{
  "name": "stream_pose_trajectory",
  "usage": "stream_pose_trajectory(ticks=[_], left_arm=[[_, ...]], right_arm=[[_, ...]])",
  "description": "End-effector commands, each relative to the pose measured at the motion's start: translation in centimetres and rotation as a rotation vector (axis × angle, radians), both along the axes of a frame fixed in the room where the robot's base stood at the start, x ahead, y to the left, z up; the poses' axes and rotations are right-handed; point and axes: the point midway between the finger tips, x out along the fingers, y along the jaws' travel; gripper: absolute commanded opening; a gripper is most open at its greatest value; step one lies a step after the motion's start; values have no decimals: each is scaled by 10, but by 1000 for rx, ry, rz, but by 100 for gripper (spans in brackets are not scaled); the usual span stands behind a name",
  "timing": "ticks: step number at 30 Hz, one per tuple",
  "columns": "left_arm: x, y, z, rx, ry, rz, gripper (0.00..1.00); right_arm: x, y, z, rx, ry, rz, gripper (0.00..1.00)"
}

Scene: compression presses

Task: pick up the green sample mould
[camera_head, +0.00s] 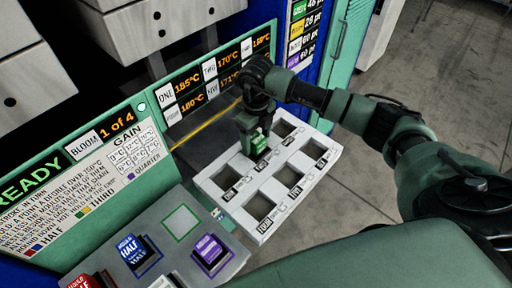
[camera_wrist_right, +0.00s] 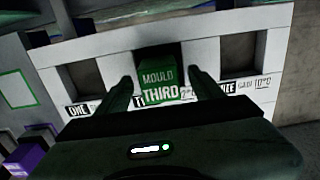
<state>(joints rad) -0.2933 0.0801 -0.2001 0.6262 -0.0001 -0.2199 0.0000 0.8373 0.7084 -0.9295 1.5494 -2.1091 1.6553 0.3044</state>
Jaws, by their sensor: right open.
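The green sample mould (camera_head: 259,146), marked THIRD, sits in a middle compartment of the white tray (camera_head: 222,205). In the right wrist view the mould (camera_wrist_right: 160,72) stands upright between my fingers. My right gripper (camera_head: 255,132) is over the tray from above. In the wrist view my right gripper (camera_wrist_right: 160,88) is open, with one finger on each side of the mould. Whether the fingers touch it I cannot tell. My gripper partly hides the mould in the head view. My left gripper is not in view.
A grey panel at lower left holds a blue mould (camera_head: 138,252), a purple mould (camera_head: 210,252) and a red mould (camera_head: 92,282). Its green-outlined square (camera_head: 181,222) is empty. Other tray compartments look empty. The press displays (camera_head: 190,90) stand behind the tray.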

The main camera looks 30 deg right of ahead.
Motion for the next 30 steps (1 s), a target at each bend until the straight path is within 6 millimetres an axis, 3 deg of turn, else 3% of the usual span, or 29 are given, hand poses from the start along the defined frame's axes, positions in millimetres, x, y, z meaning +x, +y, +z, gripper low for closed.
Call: stream_pose_trajectory(ticks=[4,5,9,12,24,30], left_arm=[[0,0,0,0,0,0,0],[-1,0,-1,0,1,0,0],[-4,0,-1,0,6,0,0],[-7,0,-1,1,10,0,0],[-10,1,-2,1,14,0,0],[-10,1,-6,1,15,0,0]], right_arm=[[0,0,0,0,-1,0,67],[0,0,0,0,-1,0,62],[0,0,0,0,-1,0,23],[0,0,0,0,-1,0,0],[2,0,4,2,-6,0,0],[3,0,18,3,-8,-2,0]])
